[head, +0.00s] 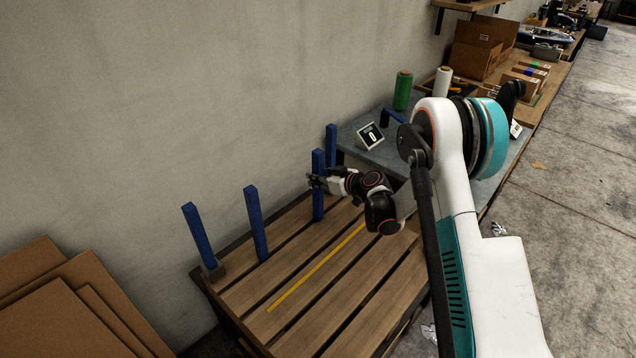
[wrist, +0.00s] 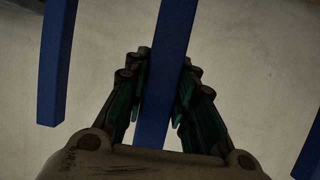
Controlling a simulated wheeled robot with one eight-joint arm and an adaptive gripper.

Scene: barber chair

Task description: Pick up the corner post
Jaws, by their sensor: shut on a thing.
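Several blue upright posts stand along the wall side of a slatted wooden bench. My gripper (head: 318,182) is shut on one blue corner post (head: 318,160), around its middle height. In the wrist view, my gripper's fingers (wrist: 163,95) press on both sides of this blue post (wrist: 168,40), which runs between them. To its left in the head view stand another blue post (head: 255,222) and a far-left blue post (head: 197,235). A further blue post (head: 331,140) stands just behind the held one. Whether the held post's lower end touches the slats is hard to tell.
The slatted bench (head: 340,285) has a yellow strip (head: 315,268) across it. Behind it is a grey table with a small display (head: 370,135), a green roll (head: 402,90) and a white roll (head: 442,82). Cardboard sheets (head: 60,320) lean at lower left. The wall is close behind the posts.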

